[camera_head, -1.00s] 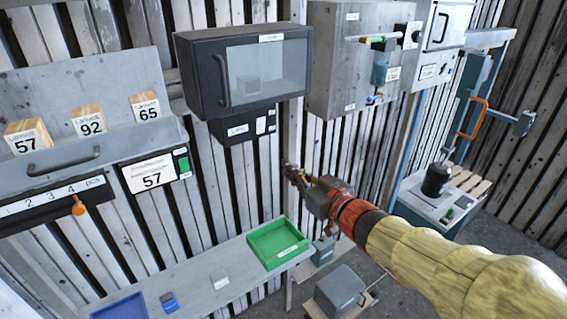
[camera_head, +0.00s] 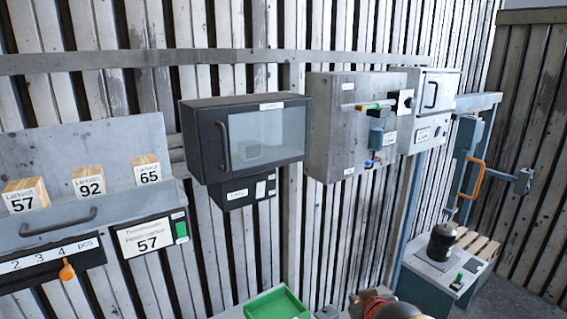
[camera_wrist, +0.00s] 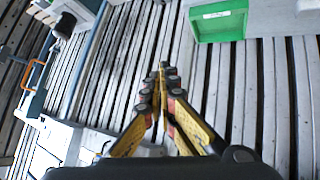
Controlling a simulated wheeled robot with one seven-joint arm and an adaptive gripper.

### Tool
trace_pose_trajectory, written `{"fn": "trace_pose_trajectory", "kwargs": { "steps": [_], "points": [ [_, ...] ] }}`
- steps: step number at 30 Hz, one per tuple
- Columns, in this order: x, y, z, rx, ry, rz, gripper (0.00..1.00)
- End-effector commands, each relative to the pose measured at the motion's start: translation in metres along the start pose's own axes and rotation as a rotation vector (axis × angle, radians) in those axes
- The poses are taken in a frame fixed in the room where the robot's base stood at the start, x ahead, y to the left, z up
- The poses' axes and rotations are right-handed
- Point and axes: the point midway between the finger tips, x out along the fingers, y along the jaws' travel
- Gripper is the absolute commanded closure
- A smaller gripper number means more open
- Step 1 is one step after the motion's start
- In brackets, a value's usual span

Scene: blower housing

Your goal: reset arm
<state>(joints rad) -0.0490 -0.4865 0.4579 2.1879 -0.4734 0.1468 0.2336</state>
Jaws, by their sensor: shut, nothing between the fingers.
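My gripper (camera_wrist: 165,75) is in the middle of the wrist view, its yellow and black fingers together at the tips with nothing between them. It points toward the slatted wall and the floor area below it, touching nothing that I can see. In the head view only a red and dark part of my arm shows at the bottom edge; the fingers are out of that picture.
A green tray (camera_head: 276,304) lies at the bottom of the head view and at the top of the wrist view (camera_wrist: 218,22). A dark glass-fronted cabinet (camera_head: 200,140), grey wall boxes (camera_head: 335,135) and a press-like stand (camera_head: 430,272) line the wall. Wooden blocks (camera_head: 88,183) sit on the left shelf.

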Motion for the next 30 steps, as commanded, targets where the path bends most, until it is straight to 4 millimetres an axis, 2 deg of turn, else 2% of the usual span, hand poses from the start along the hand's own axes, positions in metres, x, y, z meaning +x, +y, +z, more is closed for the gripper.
{"fn": "trace_pose_trajectory", "kwargs": {
  "steps": [1, 4, 6, 9, 12, 15, 18, 30],
  "points": [
    [-0.004, 0.002, 0.033, 0.017, -0.07, 0.018, 1.0],
    [-0.024, 0.001, 0.096, 0.06, -0.226, 0.028, 1.0],
    [-0.041, -0.009, 0.141, 0.093, -0.326, 0.012, 1.0],
    [-0.063, -0.027, 0.191, 0.142, -0.423, -0.028, 1.0],
    [-0.078, -0.046, 0.226, 0.189, -0.466, -0.069, 1.0],
    [-0.084, -0.06, 0.246, 0.234, -0.453, -0.093, 1.0],
    [-0.083, -0.063, 0.252, 0.253, -0.401, -0.092, 1.0],
    [-0.079, -0.061, 0.257, 0.26, -0.355, -0.078, 1.0]
  ]
}}
